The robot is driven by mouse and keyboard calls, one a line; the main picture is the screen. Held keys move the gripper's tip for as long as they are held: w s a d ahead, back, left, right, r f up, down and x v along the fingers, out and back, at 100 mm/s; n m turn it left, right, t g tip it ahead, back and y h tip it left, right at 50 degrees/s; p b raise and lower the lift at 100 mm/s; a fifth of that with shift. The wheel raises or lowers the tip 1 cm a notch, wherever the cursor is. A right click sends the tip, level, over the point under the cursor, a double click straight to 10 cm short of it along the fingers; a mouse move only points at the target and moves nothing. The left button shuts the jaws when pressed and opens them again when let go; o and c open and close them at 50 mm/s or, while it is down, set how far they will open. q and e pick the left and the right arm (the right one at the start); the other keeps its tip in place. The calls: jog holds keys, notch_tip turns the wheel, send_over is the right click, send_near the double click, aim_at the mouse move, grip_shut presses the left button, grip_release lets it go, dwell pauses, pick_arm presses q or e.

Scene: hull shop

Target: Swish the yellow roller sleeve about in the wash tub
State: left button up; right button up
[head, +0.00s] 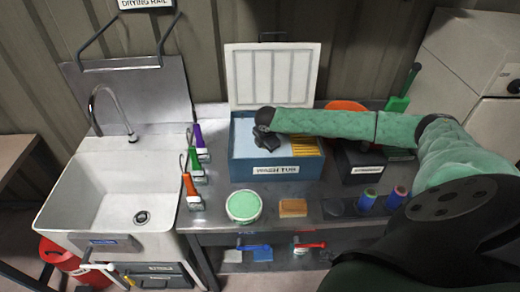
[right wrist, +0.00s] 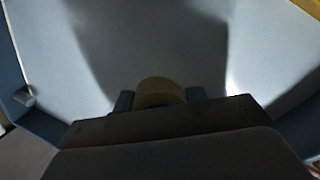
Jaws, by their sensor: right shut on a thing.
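The wash tub (head: 243,172) is a blue open box with a label on its front, on the steel bench. Its pale lid stands up behind it. My right arm reaches in from the right, and my right gripper (head: 264,139) points down over the tub's left part. In the right wrist view the gripper (right wrist: 160,98) is shut on the yellow roller sleeve (right wrist: 160,90), which shows as a dull yellow round end between the fingers. The pale grey-blue tub inside (right wrist: 150,40) lies around it. I cannot tell how deep the sleeve sits. My left gripper is out of view.
A yellow ribbed piece (head: 306,147) is at the tub's right end. A sink (head: 90,190) stands left, with purple, green and orange-handled tools (head: 191,185) between. A green-topped round tub (head: 243,206), a tan block (head: 293,208) and roller sleeves (head: 367,200) stand in front.

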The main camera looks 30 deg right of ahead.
jog(key=shift+w+a, duration=0.6)
jog(key=shift+a, duration=0.35)
jog(key=shift+w+a, duration=0.55)
jog(key=shift+a, duration=0.4)
jog(key=w+d+r+v, duration=0.1)
jog(key=w+v, duration=0.2)
jog(key=v, duration=1.1)
jog(key=shift+d+r, duration=0.15)
jog(key=shift+d, duration=0.2)
jog(key=shift+r, duration=0.15)
dwell(0.8)
jog(key=shift+w+d+v, duration=0.1)
jog(key=shift+w+v, duration=0.1)
jog(key=shift+v, duration=0.7)
jog(key=shift+w+d+v, duration=0.1)
jog(key=shift+w+v, duration=0.1)
jog(key=shift+v, duration=0.75)
